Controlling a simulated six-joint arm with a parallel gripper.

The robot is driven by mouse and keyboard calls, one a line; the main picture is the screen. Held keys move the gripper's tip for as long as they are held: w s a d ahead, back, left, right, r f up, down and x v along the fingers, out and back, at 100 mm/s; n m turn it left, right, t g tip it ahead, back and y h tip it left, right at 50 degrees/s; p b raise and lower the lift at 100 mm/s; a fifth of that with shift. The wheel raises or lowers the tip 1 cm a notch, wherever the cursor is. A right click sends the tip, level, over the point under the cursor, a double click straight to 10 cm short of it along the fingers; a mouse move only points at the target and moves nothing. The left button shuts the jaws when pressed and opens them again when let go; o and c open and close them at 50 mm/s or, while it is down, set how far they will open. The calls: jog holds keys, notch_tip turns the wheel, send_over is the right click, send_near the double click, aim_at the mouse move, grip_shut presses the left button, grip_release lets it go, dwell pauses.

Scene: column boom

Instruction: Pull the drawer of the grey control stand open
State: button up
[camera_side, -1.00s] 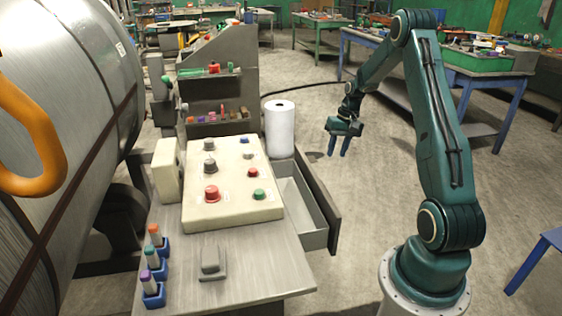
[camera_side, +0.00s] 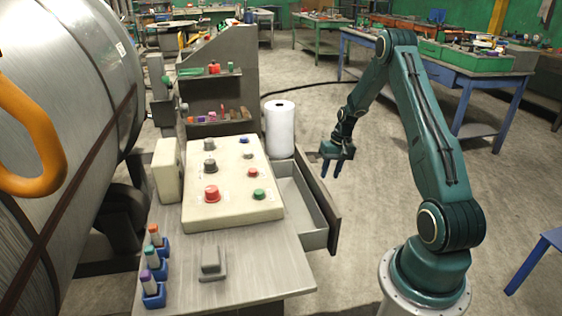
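The grey control stand (camera_side: 265,275) carries a cream button panel (camera_side: 215,212) on its top. Its drawer (camera_side: 314,240) stands pulled out on the right side, with the inside showing and looking empty. The dark drawer front (camera_side: 322,205) faces right. No handle shows from this side.
A white paper roll (camera_side: 279,130) stands beyond the drawer. Blue holders with markers (camera_side: 153,285) and a small grey block (camera_side: 210,262) sit on the stand top. A large metal drum (camera_side: 70,120) fills the left. Floor right of the drawer is clear.

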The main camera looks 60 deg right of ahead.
jog(key=shift+w+a+f, duration=0.1)
jog(key=shift+f, duration=0.75)
jog(key=shift+w+a+f, duration=0.15)
jog(key=shift+f, duration=0.75)
jog(key=shift+w+a+f, duration=0.1)
jog(key=shift+f, duration=0.75)
jog(key=shift+c, duration=0.4)
grip_shut()
